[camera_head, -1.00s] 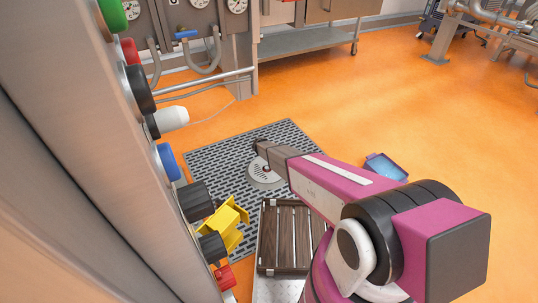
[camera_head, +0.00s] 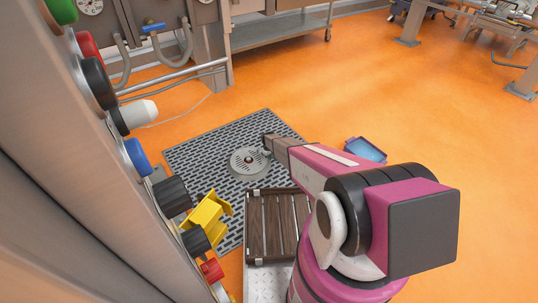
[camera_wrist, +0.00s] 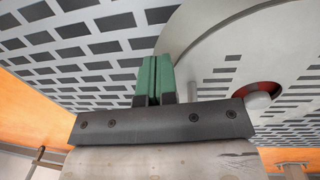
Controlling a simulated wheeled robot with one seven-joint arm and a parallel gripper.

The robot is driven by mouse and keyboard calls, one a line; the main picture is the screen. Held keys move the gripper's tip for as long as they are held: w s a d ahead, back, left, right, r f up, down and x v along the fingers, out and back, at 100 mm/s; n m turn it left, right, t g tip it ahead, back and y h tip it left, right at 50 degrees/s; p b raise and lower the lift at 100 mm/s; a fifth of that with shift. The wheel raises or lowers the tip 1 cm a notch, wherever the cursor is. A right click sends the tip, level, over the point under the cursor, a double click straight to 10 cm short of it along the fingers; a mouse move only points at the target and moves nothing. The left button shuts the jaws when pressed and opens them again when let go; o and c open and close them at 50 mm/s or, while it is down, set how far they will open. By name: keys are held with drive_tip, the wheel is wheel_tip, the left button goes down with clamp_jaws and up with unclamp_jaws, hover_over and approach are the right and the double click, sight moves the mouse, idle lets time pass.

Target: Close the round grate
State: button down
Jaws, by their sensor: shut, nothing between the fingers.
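The round grate (camera_head: 249,164) is a light grey slotted disc with a dark red spot at its middle. It sits over the dark grey floor grating (camera_head: 200,150); I cannot tell whether it lies flush. In the wrist view the round grate (camera_wrist: 215,45) fills the upper right, with a red-rimmed recess and a pale knob in it. My gripper (camera_head: 267,143) is low by the grate's upper-right rim. In the wrist view the green fingers of my gripper (camera_wrist: 155,75) are together and empty, close to the disc's edge. Contact cannot be made out.
A panel with coloured knobs (camera_head: 100,80) stands close on the left. A yellow object (camera_head: 207,213) and a dark wooden slatted platform (camera_head: 272,226) are near the grating. A blue tray (camera_head: 366,150) lies to the right. Open orange floor (camera_head: 420,110) spreads beyond.

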drive_tip(key=shift+d+f, duration=0.1)
drive_tip(key=shift+f, duration=0.75)
